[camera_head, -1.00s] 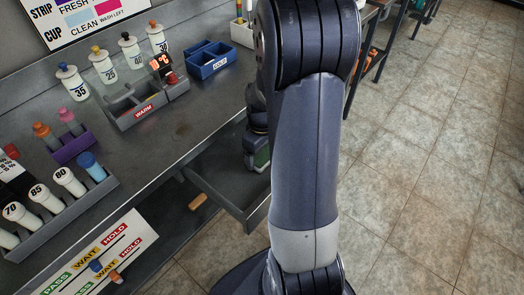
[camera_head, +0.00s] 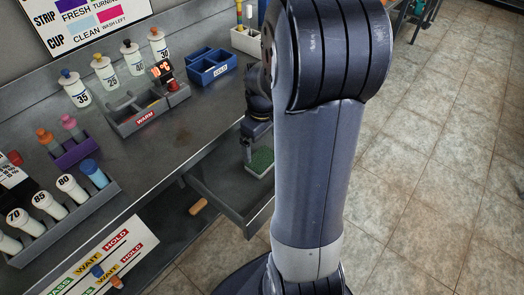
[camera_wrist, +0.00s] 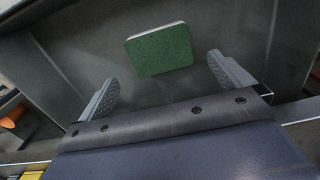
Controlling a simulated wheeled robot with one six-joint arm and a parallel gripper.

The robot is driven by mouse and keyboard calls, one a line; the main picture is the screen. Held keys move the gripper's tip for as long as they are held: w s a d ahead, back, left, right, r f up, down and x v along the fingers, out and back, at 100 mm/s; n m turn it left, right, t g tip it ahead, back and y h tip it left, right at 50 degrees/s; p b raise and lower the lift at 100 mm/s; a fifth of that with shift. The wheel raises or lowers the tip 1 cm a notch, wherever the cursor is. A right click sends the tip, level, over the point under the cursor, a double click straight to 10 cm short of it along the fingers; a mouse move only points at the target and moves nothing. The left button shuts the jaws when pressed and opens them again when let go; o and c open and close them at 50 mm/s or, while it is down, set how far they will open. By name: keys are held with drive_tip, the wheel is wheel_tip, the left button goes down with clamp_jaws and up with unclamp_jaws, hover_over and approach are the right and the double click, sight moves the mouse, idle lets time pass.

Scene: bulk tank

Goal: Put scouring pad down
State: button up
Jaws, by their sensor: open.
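The scouring pad is a green block with a pale edge. In the wrist view the scouring pad (camera_wrist: 160,50) lies on a grey surface, apart from both fingers and beyond their tips. In the head view the scouring pad (camera_head: 261,161) lies in the open grey drawer or tray (camera_head: 222,190) below the bench top. My gripper (camera_wrist: 157,75) is open and empty, its two ridged fingers spread wide. In the head view my gripper (camera_head: 247,150) is just above and beside the pad, partly hidden by my arm.
The bench top (camera_head: 185,135) holds a warm caddy (camera_head: 140,112), a blue cold box (camera_head: 212,68), several numbered bottles and a rack of numbered tubes (camera_head: 60,225). A small wooden piece (camera_head: 198,206) lies below the bench. Tiled floor is clear on the right.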

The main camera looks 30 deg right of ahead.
sight(262, 159)
drive_tip(key=shift+r, duration=2.4)
drive_tip(key=shift+f, duration=0.15)
wheel_tip(262, 159, down, 13)
drive_tip(key=shift+r+b, duration=0.15)
drive_tip(key=shift+b, duration=0.8)
wheel_tip(262, 159, up, 3)
drive_tip(key=shift+r+p, duration=0.1)
drive_tip(key=shift+p, duration=0.4)
drive_tip(key=shift+r, duration=0.5)
drive_tip(key=shift+f, duration=0.1)
